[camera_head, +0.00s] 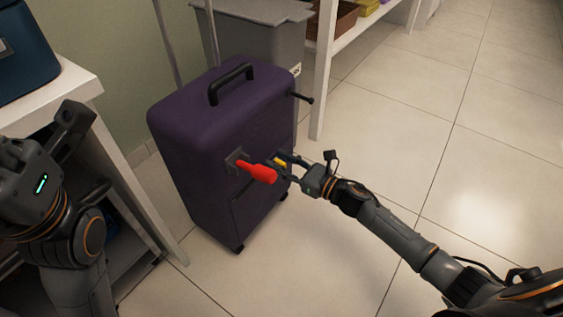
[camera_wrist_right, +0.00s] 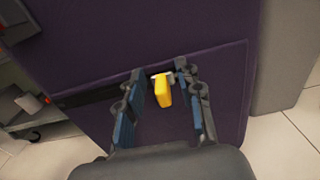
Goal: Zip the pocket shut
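The purple suitcase (camera_head: 190,128) stands upright on the floor, and its front pocket (camera_wrist_right: 210,90) faces my right gripper. A dark slit (camera_wrist_right: 95,94) runs along the pocket's top edge, left of the yellow zipper pull (camera_wrist_right: 163,92). The pull also shows in the head view (camera_head: 280,161). My right gripper (camera_head: 281,169) is open, its fingers on either side of the pull with visible gaps in the wrist view (camera_wrist_right: 160,95). My left gripper (camera_head: 72,122) is at the left beside the white shelf, away from the suitcase; its fingers are unclear.
A red tapered piece (camera_head: 258,172) sticks out from the suitcase front beside my right gripper. A thin dark peg (camera_head: 302,97) juts from the suitcase's right side. A grey bin (camera_head: 270,40) and white shelving (camera_head: 325,70) stand behind. The tiled floor at right (camera_head: 450,150) is clear.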

